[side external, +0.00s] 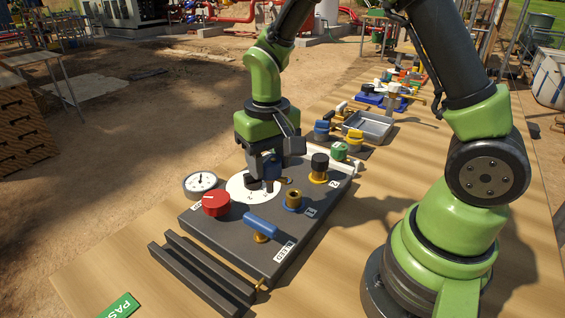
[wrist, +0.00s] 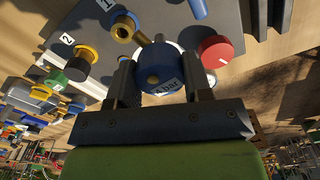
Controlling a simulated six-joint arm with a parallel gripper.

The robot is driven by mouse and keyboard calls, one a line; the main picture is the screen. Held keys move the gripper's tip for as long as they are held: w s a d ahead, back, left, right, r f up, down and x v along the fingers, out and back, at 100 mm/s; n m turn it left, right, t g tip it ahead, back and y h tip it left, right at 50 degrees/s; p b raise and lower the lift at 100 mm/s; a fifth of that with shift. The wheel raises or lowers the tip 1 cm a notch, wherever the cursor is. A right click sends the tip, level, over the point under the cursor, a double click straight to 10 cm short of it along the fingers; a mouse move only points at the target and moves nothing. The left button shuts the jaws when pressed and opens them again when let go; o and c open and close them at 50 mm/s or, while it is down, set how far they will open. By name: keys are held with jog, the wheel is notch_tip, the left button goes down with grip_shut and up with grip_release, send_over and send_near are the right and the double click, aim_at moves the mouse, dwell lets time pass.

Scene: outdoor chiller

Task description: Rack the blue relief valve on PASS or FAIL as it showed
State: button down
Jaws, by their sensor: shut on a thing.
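My gripper (side external: 263,175) is shut on the blue relief valve (side external: 273,166), over the dark grey test bench. In the wrist view the blue valve (wrist: 155,62) sits between the two fingers of my gripper (wrist: 160,80), its white label facing the camera. The valve's lower end is hidden in the side view, so I cannot tell whether it touches the bench. The green PASS plate (side external: 122,305) lies at the lower left, partly cut off. No FAIL plate is readable. The round gauge (side external: 200,181) stands at the bench's left edge; its reading is too small to tell.
The bench carries a red knob (side external: 216,203), a blue lever (side external: 261,224), a brass port (side external: 292,199) and a black-capped valve (side external: 319,165). Dark rails (side external: 203,274) lie in front. A metal tray (side external: 368,127) and several coloured valves are behind.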

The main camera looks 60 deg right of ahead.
jog(key=s+a+n, duration=0.1)
jog(key=a+n, duration=0.3)
jog(key=a, duration=1.2)
jog(key=shift+s+a, duration=0.2)
jog(key=shift+s, duration=0.15)
jog(key=shift+f, duration=2.5)
jog(key=shift+f, duration=0.35)
jog(key=shift+f, duration=1.15)
jog(key=shift+f, duration=0.3)
jog(key=shift+f, duration=0.75)
